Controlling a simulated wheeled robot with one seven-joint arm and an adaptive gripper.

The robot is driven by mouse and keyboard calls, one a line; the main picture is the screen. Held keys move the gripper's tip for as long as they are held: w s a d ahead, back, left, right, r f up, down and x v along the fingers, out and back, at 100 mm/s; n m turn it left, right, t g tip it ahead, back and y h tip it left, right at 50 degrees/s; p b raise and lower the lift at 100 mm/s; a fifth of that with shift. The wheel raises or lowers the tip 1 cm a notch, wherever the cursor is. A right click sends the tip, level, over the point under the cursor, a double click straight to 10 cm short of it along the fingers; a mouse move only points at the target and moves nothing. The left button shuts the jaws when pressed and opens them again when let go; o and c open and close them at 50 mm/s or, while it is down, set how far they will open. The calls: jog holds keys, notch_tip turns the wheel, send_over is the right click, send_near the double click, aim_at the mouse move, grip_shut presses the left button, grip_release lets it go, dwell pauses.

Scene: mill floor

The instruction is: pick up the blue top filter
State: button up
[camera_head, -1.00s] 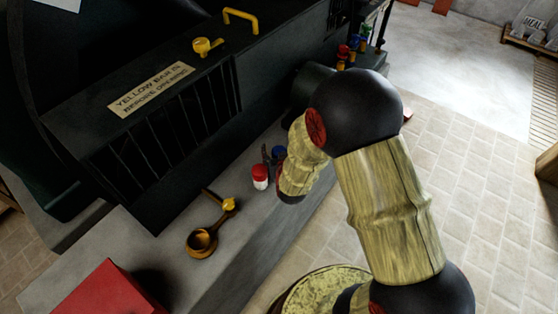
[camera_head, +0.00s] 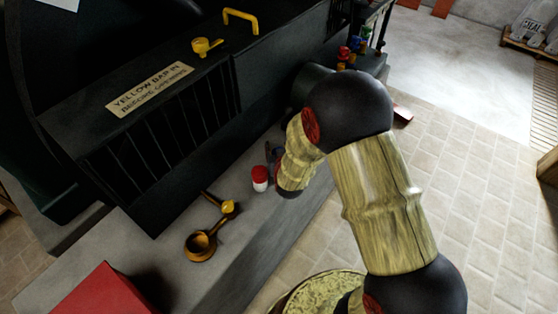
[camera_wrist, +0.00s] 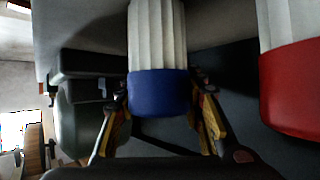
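The blue top filter (camera_wrist: 160,93) has a white ribbed body and a blue cap. In the wrist view it is in the middle, between the two fingers of my gripper (camera_wrist: 159,90). The fingers are spread, one on each side of the cap, with the tips close to it. I cannot tell whether they touch it. In the head view my arm and gripper hide most of this filter. A red top filter (camera_wrist: 291,85) stands to its right in the wrist view, and it also shows in the head view (camera_head: 260,179), left of my gripper.
A brass ladle-like tool (camera_head: 200,243) and a red box (camera_head: 101,294) are on the grey ledge (camera_head: 240,248). A black machine (camera_head: 180,120) with a yellow handle (camera_head: 241,17) rises behind it. Small coloured items (camera_head: 346,54) stand farther back. Open tiled floor (camera_head: 460,180) lies to the right.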

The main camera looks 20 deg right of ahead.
jog(key=c, duration=0.6)
jog(key=shift+c, duration=1)
